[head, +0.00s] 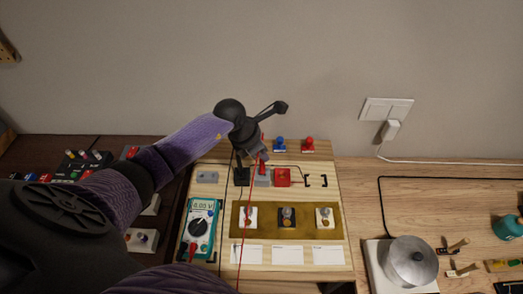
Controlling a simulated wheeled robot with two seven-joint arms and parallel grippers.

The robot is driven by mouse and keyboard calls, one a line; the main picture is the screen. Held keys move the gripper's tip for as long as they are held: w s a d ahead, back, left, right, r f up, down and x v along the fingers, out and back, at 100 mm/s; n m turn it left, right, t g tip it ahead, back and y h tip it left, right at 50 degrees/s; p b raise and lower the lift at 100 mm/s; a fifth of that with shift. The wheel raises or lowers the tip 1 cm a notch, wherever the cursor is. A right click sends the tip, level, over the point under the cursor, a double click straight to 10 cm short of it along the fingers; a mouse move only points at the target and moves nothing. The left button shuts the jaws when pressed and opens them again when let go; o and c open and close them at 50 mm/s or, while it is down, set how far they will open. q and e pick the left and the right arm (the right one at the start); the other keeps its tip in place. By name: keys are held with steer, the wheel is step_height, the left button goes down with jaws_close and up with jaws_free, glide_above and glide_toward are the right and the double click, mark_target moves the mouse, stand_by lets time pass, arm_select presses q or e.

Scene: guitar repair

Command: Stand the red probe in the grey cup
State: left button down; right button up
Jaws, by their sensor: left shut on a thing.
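My left gripper (260,154) is shut on the red probe (262,168) above the wooden board. A red part of the probe shows just below the fingers, and its thin red lead runs down across the board. A small grey block, which looks like the grey cup (262,180), lies just under the probe, between a black holder (241,177) and a red holder (283,177). The probe's lower end overlaps the grey cup in this view; I cannot tell whether it is inside, touching or above it. My right gripper is not in view.
A teal multimeter (201,225) reading about 0.05 V lies at the board's left. A brown tray (287,235) holds several small parts. Another grey block (207,177) sits at left. Blue (279,145) and red (308,145) knobbed pieces stand behind. A metal pot (411,262) is at right.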

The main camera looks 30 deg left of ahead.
arm_select(q)
steer(key=shift+f, duration=0.25)
steer(key=shift+f+b, duration=0.25)
steer(key=shift+b, duration=0.1)
steer(key=shift+f+b, duration=0.55)
steer(key=shift+f, duration=0.05)
steer(key=c, duration=0.6)
jaws_free()
steer(key=o, duration=0.4)
steer(key=shift+o, duration=0.2)
steer(key=shift+r, duration=0.1)
